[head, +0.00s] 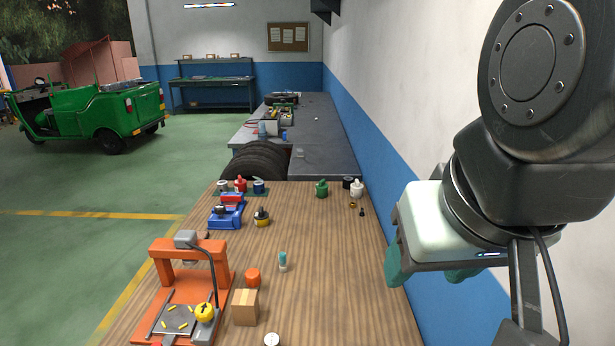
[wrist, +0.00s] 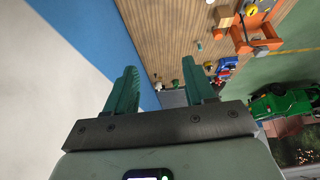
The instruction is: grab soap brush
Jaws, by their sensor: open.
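A small upright item with a teal top and a pale, clear-looking body (head: 283,262) stands on the wooden table (head: 330,270); it looks most like the soap brush, but it is too small to be sure. It also shows as a small pale shape in the wrist view (wrist: 199,46). My gripper (head: 428,273) is at the right, beyond the table's right edge near the wall, well apart from that item. In the wrist view its two teal fingers (wrist: 160,68) are spread with nothing between them.
An orange press (head: 188,280), an orange cylinder (head: 253,277) and a cardboard box (head: 245,307) stand at the table's left front. A blue vise (head: 227,212) and several bottles are farther back. The right middle of the table is clear. A blue-and-white wall (head: 375,150) runs along the right.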

